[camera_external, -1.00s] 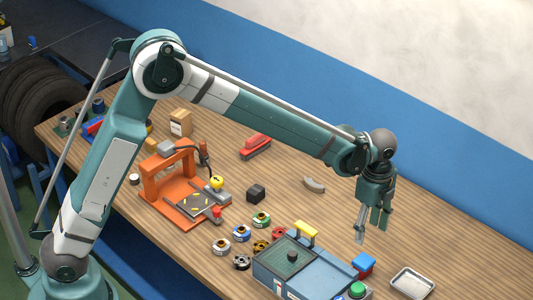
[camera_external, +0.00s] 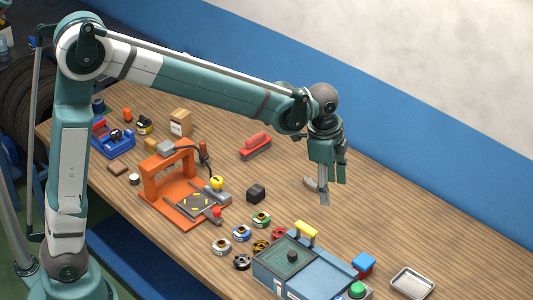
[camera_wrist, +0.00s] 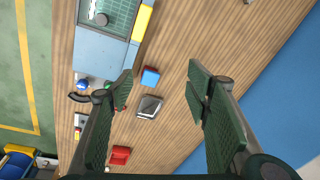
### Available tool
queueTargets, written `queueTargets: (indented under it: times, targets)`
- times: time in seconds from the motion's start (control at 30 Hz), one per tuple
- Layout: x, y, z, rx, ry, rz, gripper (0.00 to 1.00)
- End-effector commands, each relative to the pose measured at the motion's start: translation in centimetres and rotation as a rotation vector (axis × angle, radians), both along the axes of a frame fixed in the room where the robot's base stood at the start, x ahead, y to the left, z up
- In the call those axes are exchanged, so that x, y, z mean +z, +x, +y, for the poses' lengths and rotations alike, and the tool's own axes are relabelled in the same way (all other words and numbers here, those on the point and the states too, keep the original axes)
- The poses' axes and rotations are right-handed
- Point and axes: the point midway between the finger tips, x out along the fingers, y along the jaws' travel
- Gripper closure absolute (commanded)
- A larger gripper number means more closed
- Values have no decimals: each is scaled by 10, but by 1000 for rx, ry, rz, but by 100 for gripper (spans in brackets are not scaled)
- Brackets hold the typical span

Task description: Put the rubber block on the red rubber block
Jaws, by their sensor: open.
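A small black cube (camera_external: 256,193), which looks like rubber, sits on the wooden table left of my gripper in the external view. A small blue block (camera_external: 363,262) with red showing on it lies beside the blue-grey toolbox; it also shows in the wrist view (camera_wrist: 150,77). I cannot tell whether this is the red rubber block or two blocks together. My gripper (camera_external: 333,188) is open and empty, pointing down above the table. The black cube is not clearly seen there.
The toolbox (camera_external: 290,262) and metal tray (camera_external: 411,284) stand near the front right. A grey curved piece (camera_external: 310,184) is partly behind my finger. The right-back tabletop is clear.

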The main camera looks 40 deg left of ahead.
Motion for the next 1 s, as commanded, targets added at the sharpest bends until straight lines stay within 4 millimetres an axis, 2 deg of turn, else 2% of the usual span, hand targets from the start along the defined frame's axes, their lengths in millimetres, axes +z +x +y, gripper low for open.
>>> queueTargets:
  times: [0.1, 0.5, 1.0]
  targets:
    - [16, -13, 24, 66, -16, -22, 52]
    - [59, -60, 92, 281, -73, -94, 52]
    - [89, -129, 166, 548, -155, -182, 52]
